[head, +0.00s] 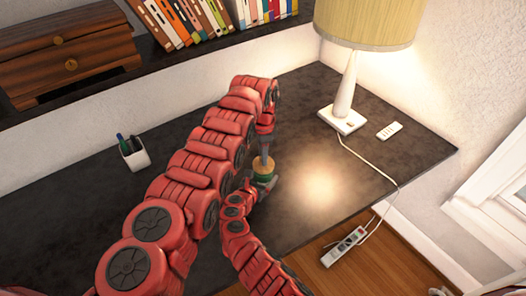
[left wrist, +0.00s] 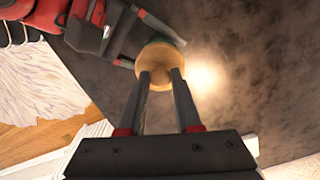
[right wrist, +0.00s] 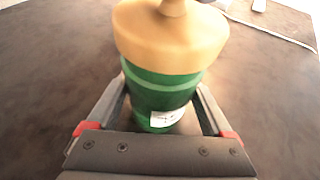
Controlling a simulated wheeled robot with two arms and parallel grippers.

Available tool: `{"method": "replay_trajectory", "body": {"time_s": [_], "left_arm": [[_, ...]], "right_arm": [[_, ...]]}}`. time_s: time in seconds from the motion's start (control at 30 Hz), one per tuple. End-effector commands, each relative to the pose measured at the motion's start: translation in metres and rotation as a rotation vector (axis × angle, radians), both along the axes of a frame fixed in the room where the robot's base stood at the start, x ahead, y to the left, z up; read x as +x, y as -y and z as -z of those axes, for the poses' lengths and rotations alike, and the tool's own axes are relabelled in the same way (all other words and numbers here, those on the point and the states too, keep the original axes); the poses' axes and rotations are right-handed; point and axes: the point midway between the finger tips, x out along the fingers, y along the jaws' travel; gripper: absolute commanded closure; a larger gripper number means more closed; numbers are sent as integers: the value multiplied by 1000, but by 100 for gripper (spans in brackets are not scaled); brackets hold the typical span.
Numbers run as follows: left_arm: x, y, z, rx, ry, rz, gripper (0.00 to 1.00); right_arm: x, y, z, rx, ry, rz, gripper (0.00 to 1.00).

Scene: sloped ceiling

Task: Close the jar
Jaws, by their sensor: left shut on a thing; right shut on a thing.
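The green jar (right wrist: 160,95) stands upright on the dark desk, a white label low on its side. The tan lid (right wrist: 170,45) with a round knob sits at the jar's mouth, wider than the body; no gap shows, but I cannot tell if it is fully seated. My left gripper (head: 264,157) points down from above, shut on the lid's knob; its fingers reach the lid (left wrist: 160,65) in the left wrist view. My right gripper (right wrist: 162,90) is shut around the jar body from the side. In the head view the jar (head: 262,178) is small and partly hidden by my arms.
A lamp (head: 343,105) stands at the back right, with a white remote (head: 389,131) beside it and its cord crossing the desk. A pen cup (head: 134,155) stands on the left. A power strip (head: 344,246) lies on the floor. The desk right of the jar is clear.

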Motion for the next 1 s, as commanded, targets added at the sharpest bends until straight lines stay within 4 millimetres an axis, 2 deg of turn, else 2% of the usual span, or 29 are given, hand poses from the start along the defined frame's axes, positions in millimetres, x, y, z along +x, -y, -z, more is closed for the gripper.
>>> {"method": "replay_trajectory", "body": {"time_s": [1.0], "left_arm": [[0,1,10,-1,1,2,100]], "right_arm": [[0,0,-1,0,1,0,100]]}}
